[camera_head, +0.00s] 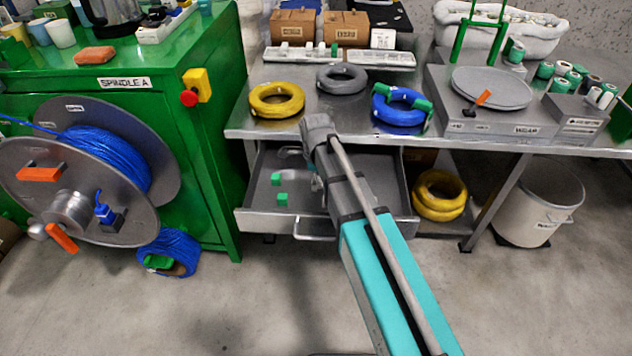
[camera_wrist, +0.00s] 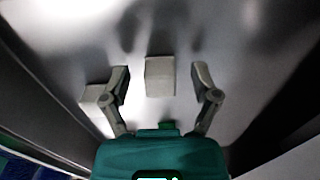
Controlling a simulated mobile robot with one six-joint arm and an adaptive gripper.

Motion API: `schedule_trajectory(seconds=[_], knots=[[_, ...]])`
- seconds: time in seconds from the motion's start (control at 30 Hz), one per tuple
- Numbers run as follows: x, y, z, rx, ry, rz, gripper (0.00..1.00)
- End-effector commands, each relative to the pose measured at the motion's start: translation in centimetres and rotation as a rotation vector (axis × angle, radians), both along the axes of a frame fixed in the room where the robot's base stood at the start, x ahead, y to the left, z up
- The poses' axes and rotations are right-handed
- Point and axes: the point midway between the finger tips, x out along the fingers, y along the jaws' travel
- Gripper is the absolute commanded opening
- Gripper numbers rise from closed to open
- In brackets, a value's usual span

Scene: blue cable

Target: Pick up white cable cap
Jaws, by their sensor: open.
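In the wrist view, a pale grey-white block (camera_wrist: 160,76), which looks like a white cable cap, rests on the metal floor of the drawer. My gripper (camera_wrist: 160,80) is open, with one finger on each side of this cap and a gap on both sides. A second pale cap (camera_wrist: 94,98) lies to the left, partly behind the left finger. In the head view, my arm reaches into the open drawer (camera_head: 268,222) under the workbench. It hides the white caps and most of the gripper there.
Two green blocks (camera_head: 282,199) lie in the drawer's left part. The workbench top (camera_head: 320,115) overhangs the drawer. Yellow, grey and blue cable coils (camera_head: 397,105) lie on it. The green spindle cabinet (camera_head: 212,130) stands left, and a white bin (camera_head: 537,205) right.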

Motion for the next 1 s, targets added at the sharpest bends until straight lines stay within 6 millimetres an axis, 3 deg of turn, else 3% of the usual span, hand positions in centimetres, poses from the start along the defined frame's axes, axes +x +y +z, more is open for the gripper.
schedule_trajectory(seconds=[0.2, 0.53, 1.0], knots=[[0.01, -0.01, 0.00, 0.000, 0.000, 0.000, 0.79], [0.01, -0.02, 0.00, 0.000, 0.000, 0.000, 0.19], [0.02, -0.04, 0.20, 0.000, 0.000, -0.001, 0.18]])
